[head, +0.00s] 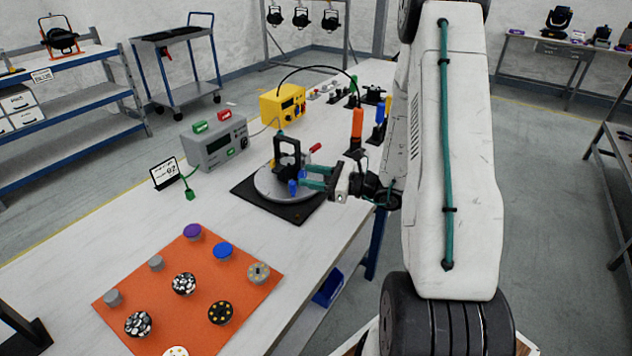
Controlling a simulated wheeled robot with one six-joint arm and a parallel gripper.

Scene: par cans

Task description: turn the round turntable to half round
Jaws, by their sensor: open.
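The round turntable (266,183) is a grey disc on a black square base (243,190) on the white workbench. A black upright frame (286,155) stands on the disc, with blue parts (292,187) low at its front and a red-tipped handle (315,148) behind it to the right. My gripper (304,177) reaches in from the right with teal fingers, low over the disc's right side. Its fingers are apart, with their tips close to the blue parts. I cannot tell whether they touch.
A grey box (214,145) and a yellow box (283,104) stand behind the turntable. An orange-topped post (357,125) stands near my arm. A sign (165,173) stands at left. An orange mat (190,285) with several round pieces lies in front. Bare bench lies between mat and turntable.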

